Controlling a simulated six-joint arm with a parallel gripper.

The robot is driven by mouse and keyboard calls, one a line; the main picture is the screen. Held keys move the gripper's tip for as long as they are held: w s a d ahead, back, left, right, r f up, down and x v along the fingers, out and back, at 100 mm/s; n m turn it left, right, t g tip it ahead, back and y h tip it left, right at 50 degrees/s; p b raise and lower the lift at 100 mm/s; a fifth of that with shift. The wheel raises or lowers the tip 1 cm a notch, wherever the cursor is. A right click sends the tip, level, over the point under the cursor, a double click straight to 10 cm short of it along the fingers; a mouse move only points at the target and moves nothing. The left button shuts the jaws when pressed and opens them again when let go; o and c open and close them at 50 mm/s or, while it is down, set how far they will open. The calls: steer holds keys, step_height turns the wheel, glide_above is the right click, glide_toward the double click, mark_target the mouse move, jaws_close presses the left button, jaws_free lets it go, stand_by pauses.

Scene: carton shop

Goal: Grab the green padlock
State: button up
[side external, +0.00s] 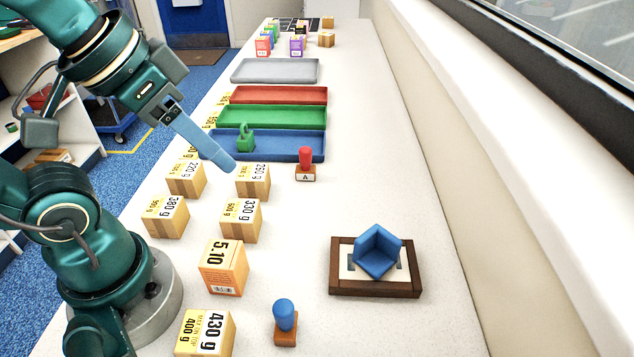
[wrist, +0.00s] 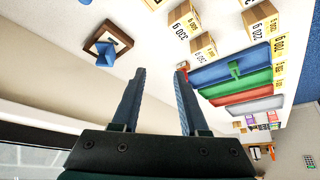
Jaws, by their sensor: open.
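The green padlock (side external: 246,138) stands in the blue tray (side external: 300,147), toward the tray's left part. In the wrist view the green padlock (wrist: 234,69) shows small at the upper right, over the blue tray (wrist: 205,77). My gripper (side external: 230,166) is in the air, its blue fingers pointing down to the right, and in the side view it overlaps the tray's near left edge. In the wrist view the two fingers of my gripper (wrist: 160,72) stand apart with nothing between them. The padlock is outside the fingers.
Green (side external: 290,117), red (side external: 290,95) and grey (side external: 285,71) trays lie behind the blue one. A red stamp (side external: 305,160) stands at its near right. Several weight-labelled cartons (side external: 240,220) stand nearer. A blue corner piece (side external: 377,252) sits on a wooden frame (side external: 340,283).

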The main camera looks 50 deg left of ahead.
steer(key=w+a+r+n+t, duration=0.1)
steer(key=w+a+r+t, duration=0.1)
steer(key=w, duration=0.5)
steer(key=n+t+y, duration=0.2)
steer(key=n+y, duration=0.5)
steer(key=y, duration=0.2)
glide_above(242, 125)
steer(key=s, duration=0.1)
steer(key=f, duration=0.1)
steer(key=shift+t, duration=0.3)
steer(key=f, duration=1)
steer(key=d+f, duration=0.1)
steer(key=f, duration=0.4)
steer(key=shift+x, duration=2.65)
jaws_close()
